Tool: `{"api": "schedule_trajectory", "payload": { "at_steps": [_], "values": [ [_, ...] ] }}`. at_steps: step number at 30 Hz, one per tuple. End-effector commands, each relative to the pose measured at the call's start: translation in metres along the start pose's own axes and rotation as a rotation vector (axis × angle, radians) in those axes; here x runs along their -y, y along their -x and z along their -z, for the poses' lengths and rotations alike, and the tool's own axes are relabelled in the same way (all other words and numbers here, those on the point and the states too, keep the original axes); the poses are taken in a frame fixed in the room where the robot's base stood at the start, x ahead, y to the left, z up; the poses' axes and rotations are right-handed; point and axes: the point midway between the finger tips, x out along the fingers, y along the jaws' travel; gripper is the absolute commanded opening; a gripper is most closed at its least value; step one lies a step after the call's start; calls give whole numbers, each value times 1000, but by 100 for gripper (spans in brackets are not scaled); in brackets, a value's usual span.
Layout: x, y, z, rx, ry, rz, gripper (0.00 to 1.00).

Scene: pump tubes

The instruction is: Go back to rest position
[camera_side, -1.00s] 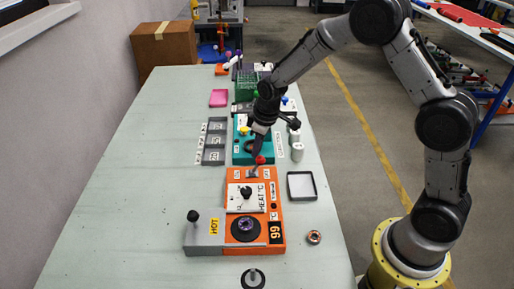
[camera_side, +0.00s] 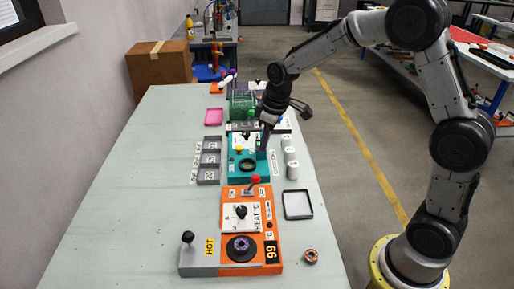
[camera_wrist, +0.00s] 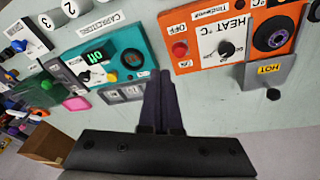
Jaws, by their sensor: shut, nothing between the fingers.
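My gripper (camera_side: 262,155) is shut and empty. In the side view its dark fingers point down over the right part of the teal device (camera_side: 236,174). In the wrist view the closed fingers (camera_wrist: 162,80) lie side by side, with their tips between the teal device (camera_wrist: 105,58) and the orange heater box (camera_wrist: 205,64). I cannot tell how high the fingertips are above the table.
A grey sectioned tray (camera_side: 209,162) stands left of the teal device. White numbered cylinders (camera_side: 291,170) and an empty square tray (camera_side: 311,206) are at its right. A green device (camera_side: 242,104) and a pink tray (camera_side: 213,117) stand farther back. The left tabletop (camera_side: 130,190) is clear.

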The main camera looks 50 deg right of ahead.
Motion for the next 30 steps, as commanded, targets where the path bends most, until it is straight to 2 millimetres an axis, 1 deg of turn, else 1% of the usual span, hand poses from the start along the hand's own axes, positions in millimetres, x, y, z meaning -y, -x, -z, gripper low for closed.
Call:
{"api": "schedule_trajectory", "payload": {
  "at_steps": [11,14,17,18,20,21,23,24,26,27,29,30],
  "values": [
    [0,2,0,-3,1,-1,0],
    [0,16,5,-32,6,-14,0],
    [2,50,10,-97,16,-42,0],
    [6,68,9,-126,21,-55,0],
    [13,95,2,-167,27,-72,0],
    [18,112,-5,-192,25,-82,0],
    [28,136,-19,-226,18,-94,0],
    [34,150,-30,-245,8,-100,0],
    [45,168,-48,-272,-9,-107,0],
    [52,178,-62,-288,-24,-110,0],
    [63,190,-83,-310,-48,-112,0],
    [70,196,-98,-324,-68,-112,0]
  ]
}}
